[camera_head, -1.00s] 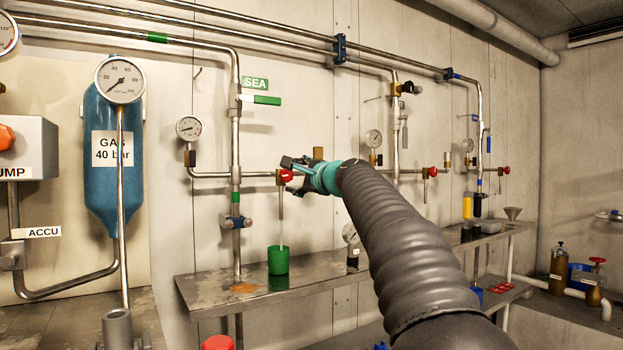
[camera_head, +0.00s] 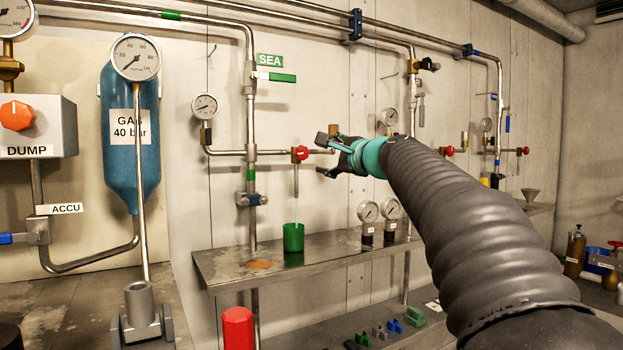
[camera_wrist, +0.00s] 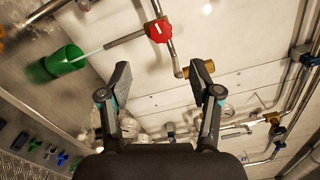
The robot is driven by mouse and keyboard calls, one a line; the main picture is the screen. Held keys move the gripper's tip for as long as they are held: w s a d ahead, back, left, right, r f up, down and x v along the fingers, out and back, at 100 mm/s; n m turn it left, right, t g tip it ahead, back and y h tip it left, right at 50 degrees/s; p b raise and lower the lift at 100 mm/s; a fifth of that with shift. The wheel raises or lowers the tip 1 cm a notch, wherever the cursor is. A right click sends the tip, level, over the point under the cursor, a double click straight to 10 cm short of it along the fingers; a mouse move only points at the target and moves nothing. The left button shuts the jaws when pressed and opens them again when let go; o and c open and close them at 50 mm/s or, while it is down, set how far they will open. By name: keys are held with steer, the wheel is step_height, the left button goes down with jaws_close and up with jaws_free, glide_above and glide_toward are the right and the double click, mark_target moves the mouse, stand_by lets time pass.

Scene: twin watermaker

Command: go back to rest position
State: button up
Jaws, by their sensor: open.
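My gripper (camera_head: 326,155) is open and empty in the head view, at the end of my dark ribbed arm, just right of a small red valve knob (camera_head: 300,153). In the wrist view, my gripper's two fingers (camera_wrist: 165,82) stand wide apart with nothing between them. The red knob (camera_wrist: 158,30) shows beyond them at the top, apart from the fingers. A green cup (camera_head: 293,237) stands on the metal shelf under the valve's outlet, and a thin pale stream runs down to it. The cup (camera_wrist: 64,60) also shows at left in the wrist view.
The metal shelf (camera_head: 225,268) runs along the wall below the pipes. Two loose gauges (camera_head: 368,212) (camera_head: 390,208) stand on it. Pipes and a brass fitting (camera_wrist: 199,70) lie close beyond my fingers. A blue tank (camera_head: 130,150) hangs at left.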

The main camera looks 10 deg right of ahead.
step_height(320, 180, down, 12)
steer(key=n+g, duration=0.3)
steer(key=n, duration=0.2)
steer(key=s+a+f+n+g+h, duration=0.2)
steer(key=s+f+n+g, duration=0.3)
steer(key=s+f, duration=0.6)
steer(key=s+f+n+g+h, duration=0.1)
steer(key=s+f, duration=0.4)
steer(key=s, duration=0.5)
steer(key=s+a+f+n+g+h+p, duration=0.1)
steer(key=s+f+n, duration=0.3)
steer(key=s, duration=0.6)
steer(key=s+a+f+n+g+h+p, duration=0.1)
steer(key=s+f+n, duration=0.2)
steer(key=s+f, duration=0.4)
steer(key=shift+s+f+g+h, duration=0.25)
steer(key=shift+s+g+h, duration=0.05)
steer(key=shift+s, duration=1.15)
